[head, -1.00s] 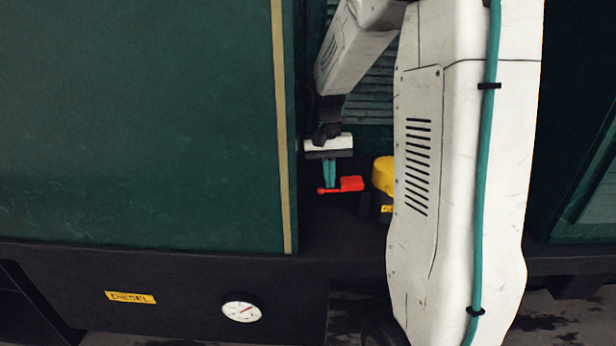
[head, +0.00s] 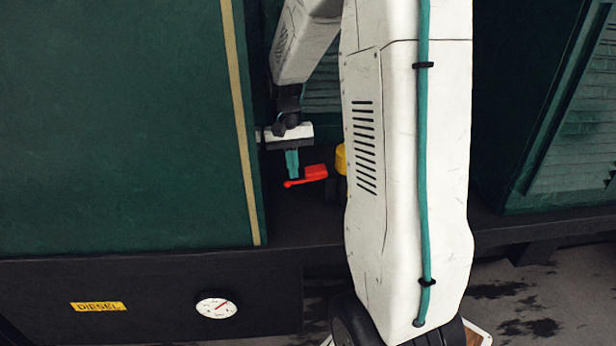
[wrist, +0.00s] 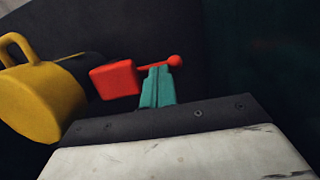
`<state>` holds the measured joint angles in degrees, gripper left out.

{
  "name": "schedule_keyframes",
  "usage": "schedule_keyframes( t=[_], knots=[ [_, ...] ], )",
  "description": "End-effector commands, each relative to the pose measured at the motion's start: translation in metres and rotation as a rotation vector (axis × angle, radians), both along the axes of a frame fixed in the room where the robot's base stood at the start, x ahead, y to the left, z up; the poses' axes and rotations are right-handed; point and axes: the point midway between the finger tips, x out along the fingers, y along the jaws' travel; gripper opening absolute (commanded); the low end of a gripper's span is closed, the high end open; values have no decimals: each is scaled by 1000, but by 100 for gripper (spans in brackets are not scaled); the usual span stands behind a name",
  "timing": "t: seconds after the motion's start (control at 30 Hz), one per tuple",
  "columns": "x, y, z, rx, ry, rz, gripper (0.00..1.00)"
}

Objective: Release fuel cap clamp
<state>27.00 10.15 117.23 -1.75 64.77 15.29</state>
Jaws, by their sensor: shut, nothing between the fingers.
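The red clamp lever (head: 315,173) has a block at one end and a thin rod ending in a ball. In the wrist view the clamp block (wrist: 114,80) is left of my fingertips and the ball (wrist: 174,61) is just right of them. The yellow fuel cap (head: 341,160) is mostly hidden behind my arm in the head view. In the wrist view the yellow cap (wrist: 42,100), with its loop handle, is at the left. My gripper (head: 292,174) has its teal fingers shut and empty, overlapping the rod in the wrist view (wrist: 160,72). I cannot tell whether they touch it.
A green panel with a gold stripe (head: 240,130) stands close left of my gripper. Below is a dark tank front with a yellow DIESEL label (head: 98,306) and a white round gauge (head: 216,308). My arm covers the right side of the recess.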

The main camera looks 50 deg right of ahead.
Motion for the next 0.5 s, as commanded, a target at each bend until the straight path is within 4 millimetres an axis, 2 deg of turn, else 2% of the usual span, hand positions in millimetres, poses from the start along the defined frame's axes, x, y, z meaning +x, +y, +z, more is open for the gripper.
schedule_keyframes(
  t=[0.13, 0.5],
  knots=[
    [1, -1, 30, -4, -8, 0, 0],
    [-88, 33, 37, -4, -6, -1, 0]
  ],
)
